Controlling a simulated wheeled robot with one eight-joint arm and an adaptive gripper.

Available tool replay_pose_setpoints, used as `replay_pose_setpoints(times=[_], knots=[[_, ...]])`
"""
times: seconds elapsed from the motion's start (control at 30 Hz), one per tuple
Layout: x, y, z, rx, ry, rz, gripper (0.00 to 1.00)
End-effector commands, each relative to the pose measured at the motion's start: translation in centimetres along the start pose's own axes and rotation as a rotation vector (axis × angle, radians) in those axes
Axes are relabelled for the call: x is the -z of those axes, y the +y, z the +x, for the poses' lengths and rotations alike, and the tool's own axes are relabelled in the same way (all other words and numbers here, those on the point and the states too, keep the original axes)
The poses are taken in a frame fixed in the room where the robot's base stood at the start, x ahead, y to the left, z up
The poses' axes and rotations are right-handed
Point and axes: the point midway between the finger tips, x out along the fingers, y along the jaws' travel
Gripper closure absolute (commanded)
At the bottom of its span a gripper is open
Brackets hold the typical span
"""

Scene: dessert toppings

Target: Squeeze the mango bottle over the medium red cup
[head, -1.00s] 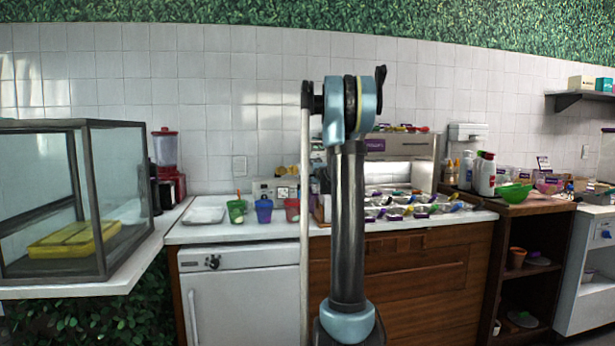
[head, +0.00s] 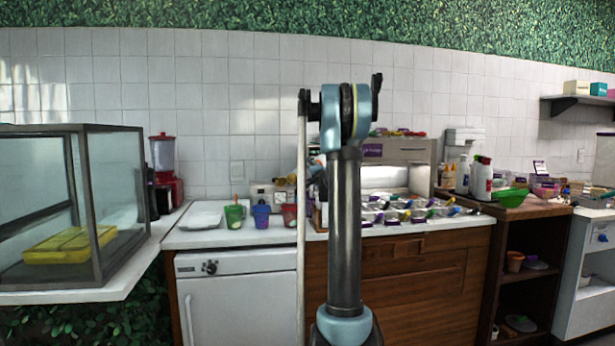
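A red cup (head: 289,217) stands on the white counter, partly hidden by my arm's thin upright part; its size class is hard to judge. A green cup (head: 234,217) and a blue cup (head: 261,216) stand in a row to its left. I cannot make out which container is the mango bottle. Several bottles stand at the right, among them a white bottle with a red cap (head: 482,180) and small amber bottles (head: 447,182). My arm rises in the middle of the view. My gripper does not show clearly, nor anything held by it.
A white tray (head: 201,220) lies left of the cups. A glass case (head: 97,205) stands at the far left. Several topping containers (head: 400,215) with coloured handles fill the counter right of my arm.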

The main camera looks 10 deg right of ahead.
Motion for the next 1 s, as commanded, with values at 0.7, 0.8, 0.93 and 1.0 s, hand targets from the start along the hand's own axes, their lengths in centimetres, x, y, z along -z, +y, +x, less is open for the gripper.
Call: replay_pose_setpoints(times=[0.7, 0.8, 0.93, 1.0], knots=[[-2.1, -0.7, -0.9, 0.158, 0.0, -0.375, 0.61], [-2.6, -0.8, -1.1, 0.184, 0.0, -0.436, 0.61], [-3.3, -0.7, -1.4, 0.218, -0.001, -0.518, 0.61], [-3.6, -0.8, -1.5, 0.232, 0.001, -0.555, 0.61]])
